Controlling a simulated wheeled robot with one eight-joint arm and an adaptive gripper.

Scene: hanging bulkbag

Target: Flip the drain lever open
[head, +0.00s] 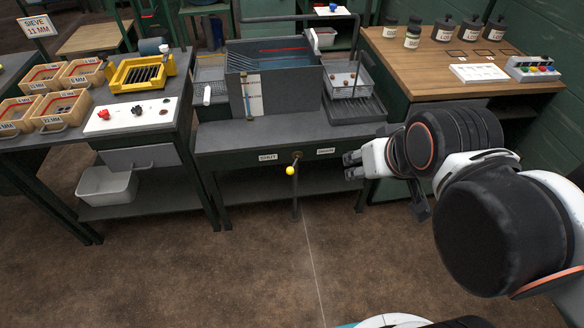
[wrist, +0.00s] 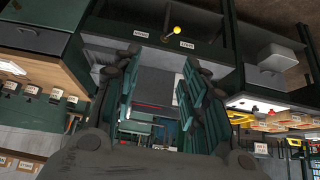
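The drain lever's yellow ball knob (head: 291,171) hangs at the front edge of the middle bench, just below a small brass-coloured pivot (head: 297,157). A label (head: 267,157) that seems to read SHUT is to the left of the pivot, and another label (head: 326,151), too small to read surely, is to the right. The knob also shows near the top of the wrist view (wrist: 177,30), which looks upside down. My gripper (head: 352,166) is to the right of the knob, apart from it. Its fingers are spread with nothing between them in the wrist view (wrist: 163,85).
The middle bench (head: 225,137) carries a grey tank (head: 300,88) and a wire basket (head: 349,77). A wooden table (head: 415,52) with bottles stands right, and a bench with sieves and a control panel (head: 130,115) stands left. The floor in front (head: 250,260) is clear.

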